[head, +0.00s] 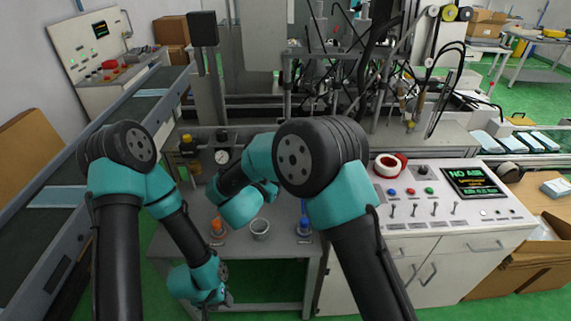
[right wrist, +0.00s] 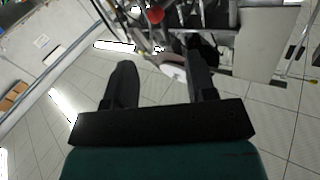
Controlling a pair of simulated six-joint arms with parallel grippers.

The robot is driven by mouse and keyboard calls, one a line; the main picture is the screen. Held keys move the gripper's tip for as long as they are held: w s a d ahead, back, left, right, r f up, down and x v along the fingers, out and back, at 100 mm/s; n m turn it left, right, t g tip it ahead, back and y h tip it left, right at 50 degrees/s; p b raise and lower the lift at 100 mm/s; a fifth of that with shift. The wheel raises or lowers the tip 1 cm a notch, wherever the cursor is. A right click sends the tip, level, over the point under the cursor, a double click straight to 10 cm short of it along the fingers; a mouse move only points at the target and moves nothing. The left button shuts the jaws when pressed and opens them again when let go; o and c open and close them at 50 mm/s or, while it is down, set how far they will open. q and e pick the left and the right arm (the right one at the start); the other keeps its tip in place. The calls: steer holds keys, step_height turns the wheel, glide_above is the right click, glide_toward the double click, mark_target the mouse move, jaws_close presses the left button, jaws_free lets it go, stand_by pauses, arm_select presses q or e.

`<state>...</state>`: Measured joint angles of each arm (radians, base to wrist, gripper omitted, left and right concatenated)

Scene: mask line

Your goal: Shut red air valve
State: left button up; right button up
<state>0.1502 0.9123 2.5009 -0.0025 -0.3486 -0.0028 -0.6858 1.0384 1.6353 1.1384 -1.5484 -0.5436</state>
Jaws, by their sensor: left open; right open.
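I cannot make out a clear red air valve in the head view. An orange-red knob (head: 217,228) stands on the low grey bench, left of a small metal cup. In the right wrist view a round red part (right wrist: 155,15) shows at the top, beyond the fingertips; I cannot tell what it is. My left gripper (head: 226,300) hangs low at the bench's front edge, open, apart from the knob. My right gripper (right wrist: 158,68) is open with nothing between its fingers. In the head view its fingers are hidden behind my right arm, over the bench.
A blue knob (head: 304,226) and the metal cup (head: 260,229) stand on the bench. A pressure gauge (head: 222,157) and yellow-capped unit (head: 187,146) are behind. A control panel (head: 445,198) with buttons, switches and a "NO AIR" screen is right. A conveyor (head: 60,200) runs left.

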steer(key=shift+v, duration=2.1)
steer(key=shift+c, duration=0.4)
steer(key=shift+w, duration=0.1)
steer(key=shift+c, duration=0.7)
steer(key=shift+w+d+f, duration=0.2)
steer(key=shift+w+d, duration=0.05)
steer(key=shift+w, duration=0.05)
steer(key=shift+c, duration=0.8)
steer(key=w+d+f+g+y, duration=0.1)
steer(key=w+d+f+y, duration=0.1)
steer(key=w+d+f+g+y, duration=0.1)
steer(key=w+d+f+y, duration=0.1)
steer(key=w, duration=0.1)
steer(key=w+d+f+g+y, duration=0.1)
steer(key=w+f+g, duration=0.1)
steer(key=w, duration=0.1)
steer(key=shift+d+n+y, duration=0.3)
steer(key=shift+d+y, duration=0.1)
jaws_close()
steer(key=w+d+f+g+y, duration=0.2)
steer(key=w+d+g+y, duration=0.1)
steer(key=d+y, duration=0.25)
steer(key=s+d+r+n+g+y, duration=0.2)
steer(key=s+d+r+y, duration=0.1)
steer(key=d+r+y, duration=0.8)
steer(key=d+y, duration=0.1)
steer(key=d, duration=0.1)
steer(key=shift+s+d+r+n+g, duration=0.15)
steer(key=shift+d+r+n+g, duration=0.15)
steer(key=shift+n, duration=0.1)
